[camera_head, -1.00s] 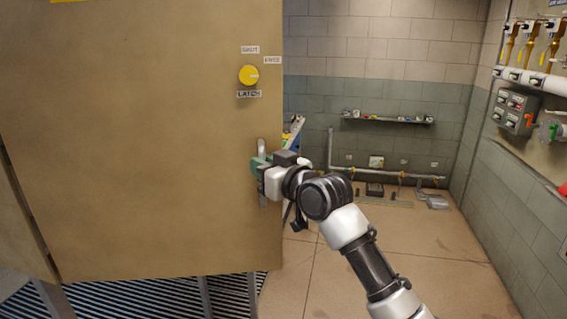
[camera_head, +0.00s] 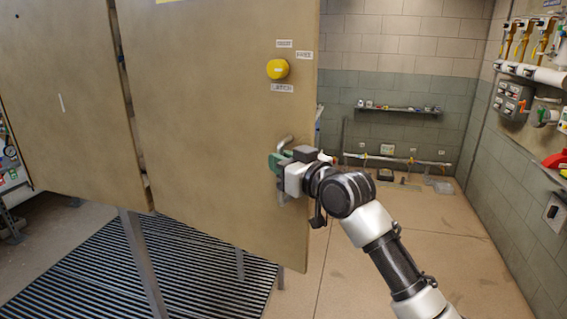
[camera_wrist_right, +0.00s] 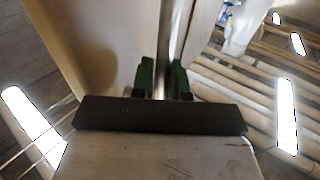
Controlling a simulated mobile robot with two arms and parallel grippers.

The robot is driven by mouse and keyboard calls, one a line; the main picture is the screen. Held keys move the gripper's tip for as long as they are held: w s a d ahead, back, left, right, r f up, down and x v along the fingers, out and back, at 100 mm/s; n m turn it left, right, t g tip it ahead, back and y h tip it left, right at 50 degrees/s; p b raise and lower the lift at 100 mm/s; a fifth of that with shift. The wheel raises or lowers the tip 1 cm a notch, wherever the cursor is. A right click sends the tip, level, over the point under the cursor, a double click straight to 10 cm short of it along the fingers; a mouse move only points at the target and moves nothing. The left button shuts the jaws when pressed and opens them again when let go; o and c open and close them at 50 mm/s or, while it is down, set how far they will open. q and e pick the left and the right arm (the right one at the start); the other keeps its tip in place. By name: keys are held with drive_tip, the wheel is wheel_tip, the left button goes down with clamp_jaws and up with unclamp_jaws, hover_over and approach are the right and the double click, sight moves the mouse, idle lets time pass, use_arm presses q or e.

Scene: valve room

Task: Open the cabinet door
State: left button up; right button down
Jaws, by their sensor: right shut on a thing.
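The tan cabinet door (camera_head: 215,130) fills the middle left of the head view and stands at an angle. On it are a yellow latch knob (camera_head: 277,69) with small labels and a grey upright handle (camera_head: 286,143) near its right edge. My right gripper (camera_head: 279,163) has green fingers and is shut on the handle. In the wrist view the green fingers of my right gripper (camera_wrist_right: 163,80) stand on either side of the handle bar (camera_wrist_right: 166,45), with the door face (camera_wrist_right: 95,50) to the left. My left gripper is not in view.
Another tan panel (camera_head: 65,100) stands left of the door, with a narrow gap between. Open tiled floor (camera_head: 400,240) is to the right. A wall with pipes and grey boxes (camera_head: 512,100) stands far right.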

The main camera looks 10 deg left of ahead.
drive_tip(key=shift+s+a+r, duration=0.15)
drive_tip(key=shift+s, duration=0.15)
drive_tip(key=c, duration=1.4)
unclamp_jaws()
drive_tip(key=shift+o, duration=1.2)
drive_tip(key=shift+a, duration=0.2)
drive_tip(key=shift+w, duration=0.1)
